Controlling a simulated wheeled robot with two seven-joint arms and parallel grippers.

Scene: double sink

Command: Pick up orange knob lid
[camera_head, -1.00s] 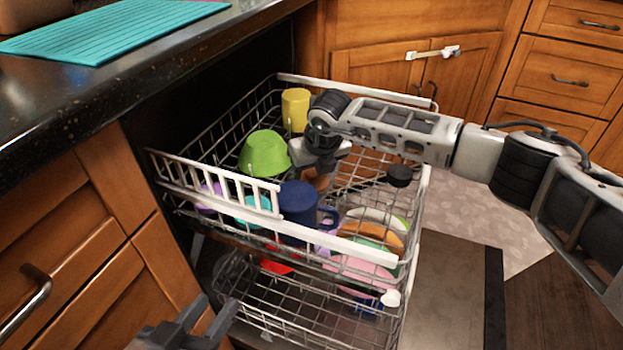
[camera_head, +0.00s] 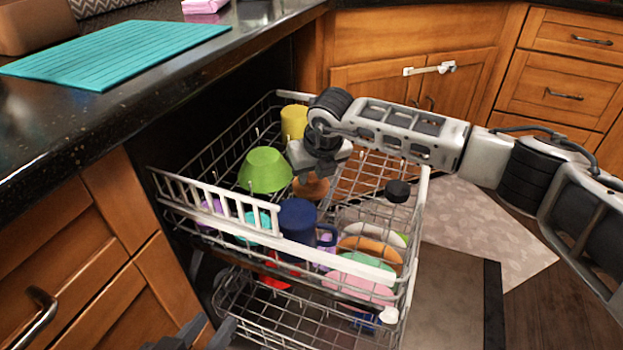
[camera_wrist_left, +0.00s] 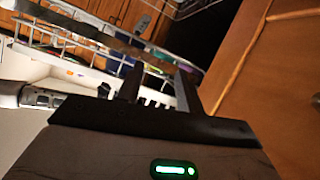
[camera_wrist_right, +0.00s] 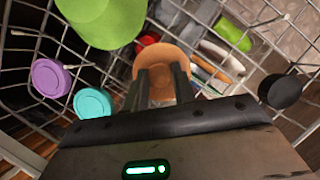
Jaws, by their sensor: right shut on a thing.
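The orange knob lid (camera_head: 311,187) is round and orange-brown. It hangs right under my right gripper (camera_head: 318,168), over the upper dishwasher rack. In the right wrist view the lid (camera_wrist_right: 150,66) lies at the fingertips of my right gripper (camera_wrist_right: 163,80), which is shut on it. The fingers cover its middle, so its knob is hidden. My left gripper (camera_head: 205,332) is at the bottom edge of the head view, apart from the rack. In the left wrist view its two fingers stand apart with nothing between them.
The pulled-out upper rack (camera_head: 215,205) holds a green bowl (camera_head: 265,170), a yellow cup (camera_head: 294,122), a blue mug (camera_head: 297,218) and several plates. A black round piece (camera_head: 397,190) is at the rack's right. A lower rack (camera_head: 270,318) is below. Counter edge at left.

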